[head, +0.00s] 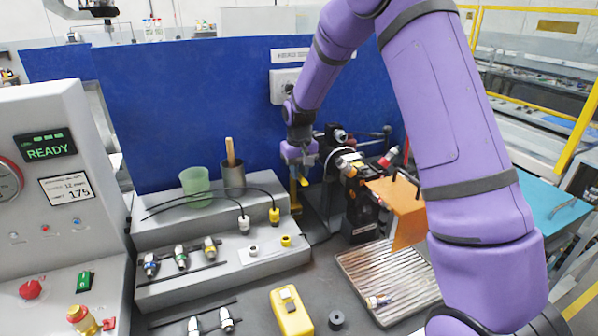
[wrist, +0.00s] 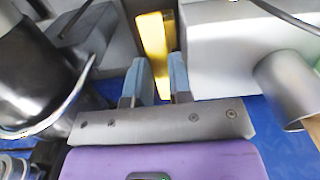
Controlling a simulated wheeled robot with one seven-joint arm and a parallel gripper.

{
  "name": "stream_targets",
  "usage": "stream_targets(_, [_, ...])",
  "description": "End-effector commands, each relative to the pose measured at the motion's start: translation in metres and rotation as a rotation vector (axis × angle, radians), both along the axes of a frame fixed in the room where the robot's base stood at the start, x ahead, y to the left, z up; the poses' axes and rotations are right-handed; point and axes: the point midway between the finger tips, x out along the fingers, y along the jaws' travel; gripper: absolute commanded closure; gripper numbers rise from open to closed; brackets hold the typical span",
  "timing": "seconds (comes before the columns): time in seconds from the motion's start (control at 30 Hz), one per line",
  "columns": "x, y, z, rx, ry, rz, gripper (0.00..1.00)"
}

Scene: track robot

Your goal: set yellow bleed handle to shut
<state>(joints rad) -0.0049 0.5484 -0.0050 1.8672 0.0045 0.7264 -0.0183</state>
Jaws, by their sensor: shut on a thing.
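The yellow bleed handle (head: 293,193) is a narrow upright bar in front of the blue panel, left of the black machine. In the wrist view the yellow handle (wrist: 153,45) runs away from the fingertips. My gripper (head: 300,166) reaches down to it from above. In the wrist view my gripper (wrist: 161,82) has its two blue-grey fingers close together on either side of the handle's near end, shut on it. The handle's pivot and any position marks are hidden or too small to read.
The black machine (head: 362,210) with an orange plate (head: 399,208) stands close to the right of the handle. The blue panel (head: 200,100) is behind.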

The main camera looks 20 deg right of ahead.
Motion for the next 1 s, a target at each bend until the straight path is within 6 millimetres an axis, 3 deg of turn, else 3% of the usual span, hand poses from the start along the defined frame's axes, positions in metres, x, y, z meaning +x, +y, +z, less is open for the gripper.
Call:
stream_targets(0.13, [0.001,0.000,0.001,-0.001,-0.003,0.002,1.00])
stream_targets(0.17, [0.001,0.000,0.001,-0.001,-0.003,0.002,0.73])
stream_targets(0.23, [0.001,0.000,0.001,-0.001,-0.003,0.001,0.57])
stream_targets(0.27, [0.001,0.000,0.001,-0.001,-0.003,0.001,0.54])
stream_targets(0.67, [0.001,0.000,0.009,-0.001,-0.003,0.000,0.54])
stream_targets(1.0, [0.001,0.000,0.069,-0.001,-0.005,0.000,0.54])
